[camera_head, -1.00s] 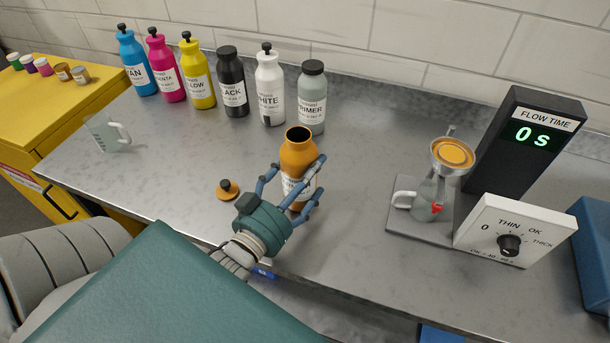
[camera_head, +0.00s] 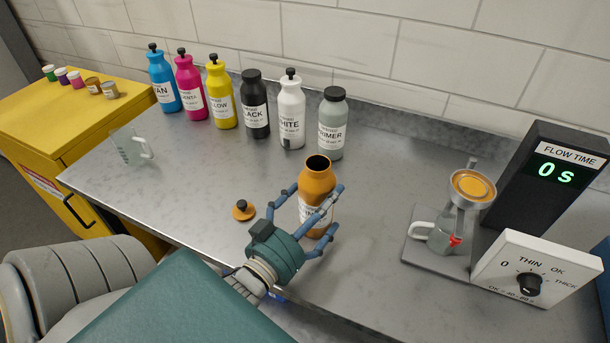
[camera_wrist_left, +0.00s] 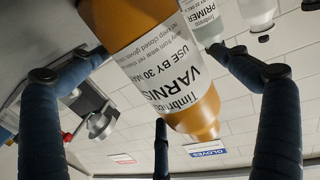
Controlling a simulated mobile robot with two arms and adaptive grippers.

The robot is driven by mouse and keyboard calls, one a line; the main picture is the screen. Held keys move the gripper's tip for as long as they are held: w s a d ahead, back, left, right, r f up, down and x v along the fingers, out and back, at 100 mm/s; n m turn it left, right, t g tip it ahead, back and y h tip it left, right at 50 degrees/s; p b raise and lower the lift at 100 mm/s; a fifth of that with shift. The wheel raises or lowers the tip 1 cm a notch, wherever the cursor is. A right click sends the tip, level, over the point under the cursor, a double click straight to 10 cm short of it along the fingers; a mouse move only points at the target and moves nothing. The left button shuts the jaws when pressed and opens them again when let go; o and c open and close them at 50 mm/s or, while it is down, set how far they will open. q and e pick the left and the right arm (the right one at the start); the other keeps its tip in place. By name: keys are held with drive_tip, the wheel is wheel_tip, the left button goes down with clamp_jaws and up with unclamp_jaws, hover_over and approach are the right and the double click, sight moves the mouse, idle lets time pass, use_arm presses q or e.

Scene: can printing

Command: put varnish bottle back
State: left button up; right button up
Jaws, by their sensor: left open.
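The orange varnish bottle (camera_head: 317,180) stands upright on the grey bench, with its mouth uncovered and dark inside. Its orange cap with a black knob (camera_head: 243,210) lies on the bench to its left. My left gripper (camera_head: 316,208) is open at the bottle, its blue fingers spread around the body and partly hiding the label. In the left wrist view, the varnish bottle (camera_wrist_left: 165,60) fills the middle, between the spread fingers; firm contact cannot be told. My right gripper is out of view.
A row of bottles runs along the back, from the cyan bottle (camera_head: 163,80) to the grey primer bottle (camera_head: 332,125). The flow-time display (camera_head: 548,185) and funnel stand (camera_head: 415,255) are at right. Bench behind the varnish bottle is clear.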

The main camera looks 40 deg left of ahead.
use_arm(q)
drive_tip(key=s, duration=0.3)
drive_tip(key=s+b, duration=0.1)
drive_tip(key=s, duration=0.2)
drive_tip(key=s+b, duration=0.1)
drive_tip(key=s, duration=0.3)
drive_tip(key=shift+s+d+f, duration=0.1)
drive_tip(key=shift+d+f, duration=0.05)
drive_tip(key=shift+d, duration=0.1)
drive_tip(key=shift+s, duration=0.65)
